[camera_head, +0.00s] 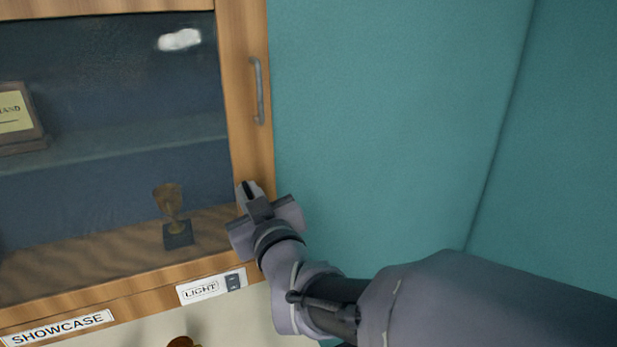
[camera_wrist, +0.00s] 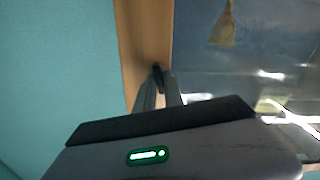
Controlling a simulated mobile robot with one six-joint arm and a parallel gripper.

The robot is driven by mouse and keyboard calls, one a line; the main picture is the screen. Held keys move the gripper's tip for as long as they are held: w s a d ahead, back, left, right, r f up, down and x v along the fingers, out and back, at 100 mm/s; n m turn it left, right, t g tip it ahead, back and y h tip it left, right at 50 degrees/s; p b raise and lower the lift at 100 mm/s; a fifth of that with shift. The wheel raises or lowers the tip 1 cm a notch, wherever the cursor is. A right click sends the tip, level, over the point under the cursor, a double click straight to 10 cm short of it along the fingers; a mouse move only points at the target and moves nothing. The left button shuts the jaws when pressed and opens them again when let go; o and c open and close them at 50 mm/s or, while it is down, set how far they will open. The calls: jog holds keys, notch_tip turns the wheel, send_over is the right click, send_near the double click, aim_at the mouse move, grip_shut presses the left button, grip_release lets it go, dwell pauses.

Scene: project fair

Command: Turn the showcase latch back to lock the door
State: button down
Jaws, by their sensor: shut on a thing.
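The showcase door has a wooden frame (camera_head: 247,150) around dark glass, and it looks closed. Its grey bar handle (camera_head: 258,90) is on the right stile. The latch (camera_wrist: 157,69) is a small dark piece on the stile in the wrist view, between my fingertips. My gripper (camera_head: 249,190) is at the stile's lower part, below the handle, and is shut on the latch. My fingers (camera_wrist: 158,86) cover most of the latch, so its turn angle cannot be told. In the head view my gripper hides it.
A small trophy (camera_head: 171,204) and a framed plaque (camera_head: 17,112) stand behind the glass. A light switch (camera_head: 233,282) with a LIGHT label and a SHOWCASE label (camera_head: 58,328) are below. The teal wall (camera_head: 390,110) to the right is bare.

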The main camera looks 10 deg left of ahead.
jog(key=n+b, duration=0.2)
jog(key=n, duration=0.1)
jog(key=shift+a+f+n+b, duration=0.1)
jog(key=shift+f+n+b, duration=0.05)
jog(key=shift+n+b, duration=0.2)
jog(key=n+b, duration=0.1)
jog(key=n, duration=0.2)
jog(key=shift+s+n+b, duration=0.1)
jog(key=shift+n+b, duration=0.15)
jog(key=shift+b, duration=0.15)
jog(key=n+b, duration=0.1)
jog(key=n, duration=0.2)
jog(key=shift+n, duration=2.4)
jog(key=c, duration=1.5)
grip_release()
jog(key=shift+s, duration=0.1)
